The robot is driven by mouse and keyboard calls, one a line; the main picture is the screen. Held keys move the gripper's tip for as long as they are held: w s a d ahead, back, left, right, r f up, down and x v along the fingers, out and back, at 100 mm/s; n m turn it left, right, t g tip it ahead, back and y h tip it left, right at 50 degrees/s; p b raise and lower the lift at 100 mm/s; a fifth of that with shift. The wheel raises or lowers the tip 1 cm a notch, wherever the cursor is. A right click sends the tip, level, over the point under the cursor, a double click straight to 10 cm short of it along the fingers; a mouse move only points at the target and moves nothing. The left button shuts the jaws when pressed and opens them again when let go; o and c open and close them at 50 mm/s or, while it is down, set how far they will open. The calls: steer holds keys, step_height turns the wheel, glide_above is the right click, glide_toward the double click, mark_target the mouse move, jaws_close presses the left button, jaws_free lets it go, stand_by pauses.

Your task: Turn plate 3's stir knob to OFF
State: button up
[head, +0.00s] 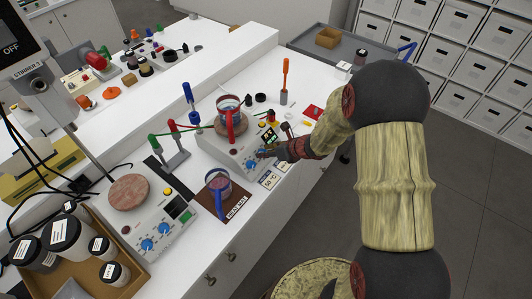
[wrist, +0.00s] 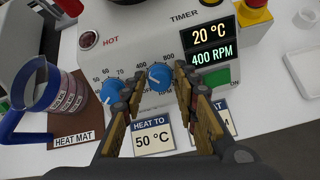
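A white hot plate (head: 222,152) stands in the middle of the bench; I see no plate number on it. In the wrist view its panel has two blue knobs. The right one, the stir knob (wrist: 159,75), has a scale with 400 and 800; its exact pointing is hard to read. The left one is the heat knob (wrist: 88,39). The display (wrist: 211,45) reads 20 °C and 400 RPM. My gripper (wrist: 157,74) is open, with its fingertips on either side of the stir knob and small gaps showing. In the head view my gripper (head: 266,153) is at the panel.
A beaker with a blue handle (wrist: 40,95) stands left on the brown heat mat (wrist: 75,143). Cards (wrist: 153,137) lie before the plate. A red-and-yellow button (wrist: 254,12) rises at the panel's right. A second plate (head: 160,235) and a jar tray (head: 90,285) are nearer left.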

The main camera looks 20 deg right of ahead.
steer(key=shift+c, duration=1.4)
jaws_close()
steer(key=shift+f+n+b, duration=0.15)
steer(key=shift+n+b, duration=0.15)
steer(key=shift+b, duration=0.15)
steer(key=n+b, duration=0.2)
steer(key=b, duration=0.1)
steer(key=shift+f+n+b, duration=0.1)
steer(key=shift+n+b, duration=0.25)
steer(key=shift+n, duration=0.05)
steer(key=n+b, duration=0.5)
steer(key=b, duration=0.1)
steer(key=n+b, duration=0.5)
steer(key=b, duration=0.1)
steer(key=shift+n+b, duration=0.3)
steer(key=shift+b, duration=0.05)
steer(key=n+b, duration=0.2)
steer(key=shift+b, duration=0.35)
steer(key=shift+r+n, duration=0.25)
steer(key=shift+n, duration=0.25)
